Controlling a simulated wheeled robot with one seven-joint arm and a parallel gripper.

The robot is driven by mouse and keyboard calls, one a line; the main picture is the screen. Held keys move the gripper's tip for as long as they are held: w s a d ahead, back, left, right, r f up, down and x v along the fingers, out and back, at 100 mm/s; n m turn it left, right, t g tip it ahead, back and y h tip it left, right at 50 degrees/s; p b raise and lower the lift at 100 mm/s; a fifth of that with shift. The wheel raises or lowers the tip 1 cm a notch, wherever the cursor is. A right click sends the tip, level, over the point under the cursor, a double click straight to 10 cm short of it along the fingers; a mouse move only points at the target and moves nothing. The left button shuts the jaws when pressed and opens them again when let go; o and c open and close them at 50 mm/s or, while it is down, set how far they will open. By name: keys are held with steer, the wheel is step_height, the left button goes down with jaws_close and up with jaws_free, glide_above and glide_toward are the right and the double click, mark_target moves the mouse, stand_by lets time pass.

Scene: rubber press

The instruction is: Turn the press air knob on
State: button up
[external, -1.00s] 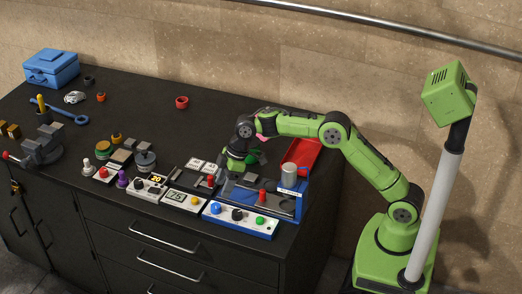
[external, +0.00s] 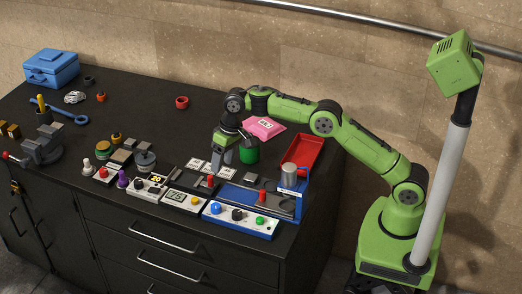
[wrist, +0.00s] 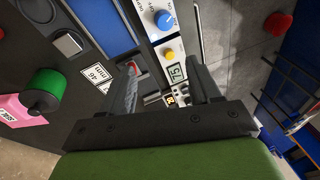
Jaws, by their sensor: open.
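A blue knob (external: 215,208) sits at the left end of the white control panel (external: 248,229) in front of the blue press. A black knob (external: 237,214) and a green button (external: 260,221) sit to its right. My gripper (external: 217,168) is open and empty, above the table behind the panels, back from the blue knob. In the wrist view, its fingers (wrist: 163,78) straddle a display box, and the blue knob lies beyond the fingertips.
The press's metal cylinder (external: 290,175) and a red knob (external: 262,196) stand behind the panel. A display box (external: 183,199) with a yellow button is left of it. A green spool (external: 249,153), pink packet (external: 264,127) and red tray (external: 305,154) lie behind.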

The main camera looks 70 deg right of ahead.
mark_target(216, 205)
steer(key=a+r+m+g+h+p, duration=0.15)
steer(key=a+m+p, duration=0.4)
steer(key=m, duration=0.85)
steer(key=f+b, duration=0.1)
steer(key=f, duration=0.4)
steer(key=f+b, duration=0.1)
steer(key=f, duration=0.4)
steer(key=w+d+f+b, duration=0.1)
steer(key=f, duration=0.5)
steer(key=shift+b, duration=0.3)
